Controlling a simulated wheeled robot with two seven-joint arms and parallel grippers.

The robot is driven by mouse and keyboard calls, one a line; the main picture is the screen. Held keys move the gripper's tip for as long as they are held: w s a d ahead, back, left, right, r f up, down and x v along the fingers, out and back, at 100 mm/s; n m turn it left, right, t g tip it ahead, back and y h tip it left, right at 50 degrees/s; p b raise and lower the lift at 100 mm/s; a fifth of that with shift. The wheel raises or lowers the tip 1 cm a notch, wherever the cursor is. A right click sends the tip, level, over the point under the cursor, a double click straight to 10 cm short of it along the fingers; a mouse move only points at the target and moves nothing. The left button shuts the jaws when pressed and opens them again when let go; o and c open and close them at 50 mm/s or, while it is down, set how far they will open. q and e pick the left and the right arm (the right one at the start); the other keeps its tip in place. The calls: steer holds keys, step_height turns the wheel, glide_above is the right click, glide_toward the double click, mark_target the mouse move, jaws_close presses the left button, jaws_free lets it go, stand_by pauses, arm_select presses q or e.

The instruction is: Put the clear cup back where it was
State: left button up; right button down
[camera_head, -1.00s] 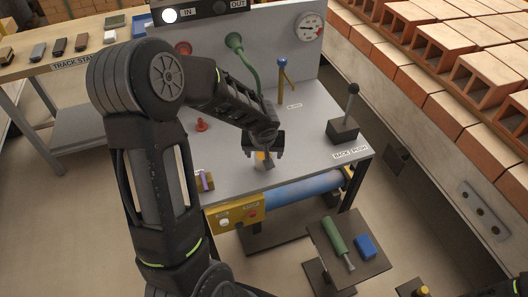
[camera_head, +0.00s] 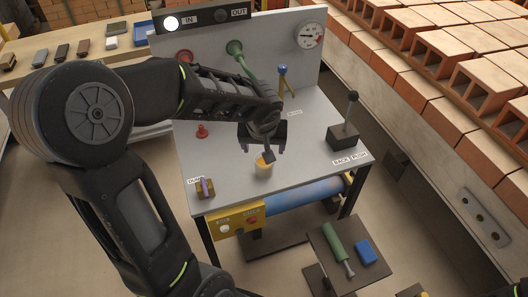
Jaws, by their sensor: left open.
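The clear cup (camera_head: 263,171) stands upright on the grey bench top (camera_head: 225,165), near its front edge. It looks pale, with orange inside, and a small dark piece (camera_head: 269,156) shows at its rim; I cannot tell what that piece is. My left gripper (camera_head: 262,148) is open, with its fingers spread just above and behind the cup. The fingers do not appear to hold it.
A purple-handled block (camera_head: 205,188) is left of the cup, a red knob (camera_head: 202,131) further back. A black lever (camera_head: 348,122) stands at right, and a yellow post with a blue knob (camera_head: 283,77) behind. A lower stand holds a green-handled tool (camera_head: 335,243) and blue block (camera_head: 365,251).

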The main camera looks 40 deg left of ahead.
arm_select(q)
steer(key=shift+v, duration=0.75)
steer(key=s+d+f+m+g+h, duration=0.25)
steer(key=d+f+h, duration=0.25)
steer(key=d+f, duration=1.15)
steer(key=s+d+f+m+h, duration=0.1)
steer(key=s+d+f+m, duration=0.1)
steer(key=s+d+f, duration=0.8)
steer(key=s+f, duration=0.4)
steer(key=shift+s+d+f+g+h, duration=0.2)
steer(key=shift+s+d+g+h, duration=0.1)
steer(key=shift+s+g+h, duration=0.1)
